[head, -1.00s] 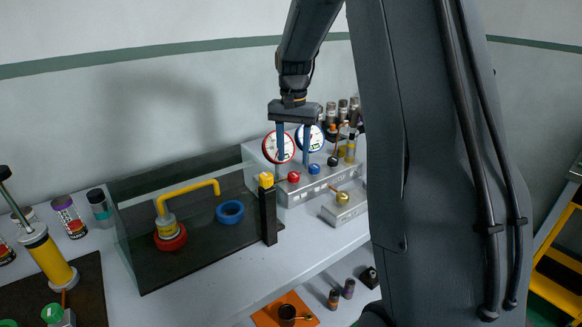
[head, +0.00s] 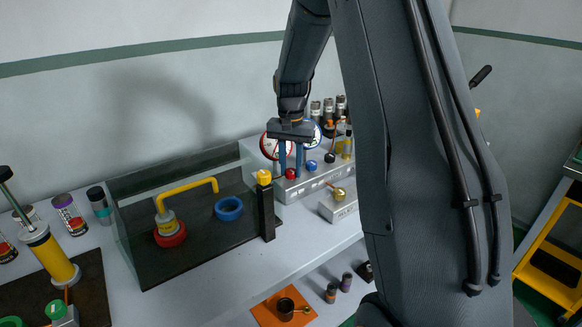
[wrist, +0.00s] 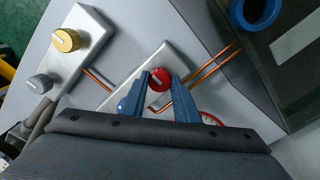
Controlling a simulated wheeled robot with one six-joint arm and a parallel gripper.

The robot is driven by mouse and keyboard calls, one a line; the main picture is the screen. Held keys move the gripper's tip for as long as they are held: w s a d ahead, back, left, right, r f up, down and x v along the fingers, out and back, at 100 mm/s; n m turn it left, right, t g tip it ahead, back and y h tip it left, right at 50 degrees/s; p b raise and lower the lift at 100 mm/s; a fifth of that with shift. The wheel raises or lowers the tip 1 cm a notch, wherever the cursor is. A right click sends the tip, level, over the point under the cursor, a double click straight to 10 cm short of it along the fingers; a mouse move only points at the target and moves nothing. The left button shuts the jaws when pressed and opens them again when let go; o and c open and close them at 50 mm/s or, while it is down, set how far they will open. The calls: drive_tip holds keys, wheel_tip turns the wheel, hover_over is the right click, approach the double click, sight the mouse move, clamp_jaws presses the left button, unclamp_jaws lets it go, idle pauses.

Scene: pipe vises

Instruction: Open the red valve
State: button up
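The red valve is a round red knob (head: 290,174) with a pale pointer mark, on the left end of a light grey block (head: 312,186) at the back of the bench. In the wrist view the red knob (wrist: 159,82) shows between the two blue fingertips of my gripper (wrist: 160,76). In the head view my gripper (head: 290,172) points down, with one finger on each side of the knob. The fingers are apart; I cannot tell whether they touch it. A blue knob (head: 312,166) is right of it, partly hidden by a finger in the wrist view.
A black post with a yellow top (head: 264,178) stands close left of the block. Gauges (head: 268,143) are behind my gripper. A smaller block with a gold knob (head: 339,194) stands in front. A glass-walled bay (head: 180,260) with a yellow pipe (head: 187,187) is at left.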

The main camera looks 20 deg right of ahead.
idle(0.3)
drive_tip(key=n+p, duration=0.1)
drive_tip(key=n, duration=0.3)
drive_tip(key=n+p, duration=0.1)
drive_tip(key=n, duration=0.3)
drive_tip(key=shift+r, duration=0.1)
drive_tip(key=n, duration=0.5)
drive_tip(key=shift+p, duration=0.4)
drive_tip(key=shift+n, duration=1.7)
drive_tip(key=shift+w, duration=0.1)
drive_tip(key=o, duration=1.1)
drive_tip(key=shift+c, duration=0.2)
